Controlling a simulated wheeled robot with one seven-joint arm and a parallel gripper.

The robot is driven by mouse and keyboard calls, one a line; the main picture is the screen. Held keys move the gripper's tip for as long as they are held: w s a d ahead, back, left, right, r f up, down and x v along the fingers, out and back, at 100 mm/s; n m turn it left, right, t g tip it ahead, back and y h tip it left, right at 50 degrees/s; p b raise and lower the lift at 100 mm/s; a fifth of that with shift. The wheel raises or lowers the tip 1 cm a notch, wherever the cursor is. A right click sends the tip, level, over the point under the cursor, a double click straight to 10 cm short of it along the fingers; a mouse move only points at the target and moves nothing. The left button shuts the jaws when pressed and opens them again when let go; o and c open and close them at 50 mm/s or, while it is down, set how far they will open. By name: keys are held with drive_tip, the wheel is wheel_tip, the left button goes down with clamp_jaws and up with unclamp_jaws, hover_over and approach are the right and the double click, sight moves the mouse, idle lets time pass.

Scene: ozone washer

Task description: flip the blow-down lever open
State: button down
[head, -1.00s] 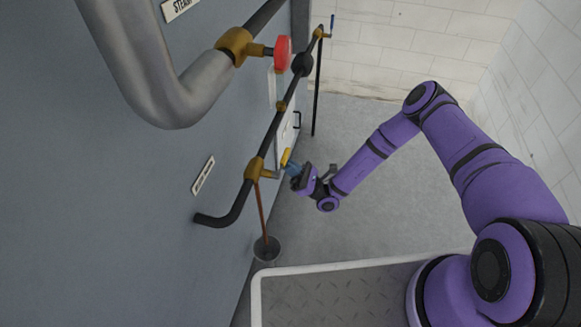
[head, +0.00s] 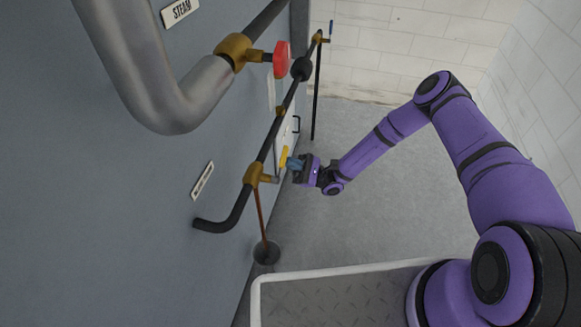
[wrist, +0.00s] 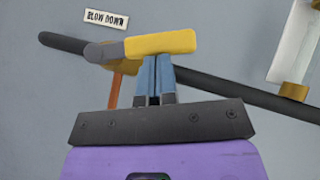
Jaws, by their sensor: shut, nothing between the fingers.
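The blow-down lever has a yellow grip (head: 284,157) and a grey stem on a brass valve (head: 258,174) on the dark pipe. In the wrist view the yellow grip (wrist: 160,43) lies nearly level across the top of my fingers, with its grey end at left. My gripper (head: 291,164) is shut and empty, its blue fingers side by side. In the wrist view the fingertips (wrist: 156,60) are right at the lower edge of the grip, seemingly touching it. The fingers are not around it. The "BLOW DOWN" label (wrist: 106,20) is on the wall panel above left.
A copper tube runs down from the brass valve into a small bucket (head: 266,252). A white sight-glass fixture (wrist: 295,45) is at right in the wrist view. Floor to the right is clear.

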drive_tip(key=s+r+n+g+h, duration=0.1)
drive_tip(key=r+n+g+h, duration=0.1)
drive_tip(key=n, duration=0.3)
drive_tip(key=s+r+n+g+h, duration=0.1)
drive_tip(key=r+n+g+h, duration=0.2)
drive_tip(key=n+h, duration=0.1)
drive_tip(key=s+a+r+n+g+h, duration=0.1)
drive_tip(key=r+n+g+h, duration=0.1)
drive_tip(key=n, duration=0.4)
drive_tip(key=shift+s+a+r+n+g+h, duration=0.15)
drive_tip(key=shift+n+g+h, duration=0.15)
drive_tip(key=shift+n+h, duration=0.15)
drive_tip(key=shift+s+r+h, duration=0.15)
drive_tip(key=shift+s+h, duration=0.1)
drive_tip(key=shift+s, duration=0.1)
drive_tip(key=shift+s+a+r, duration=0.1)
drive_tip(key=shift+s+a, duration=0.05)
drive_tip(key=shift+s, duration=0.05)
approach(286, 156)
wheel_tip(286, 156, up, 4)
drive_tip(key=shift+v, duration=0.8)
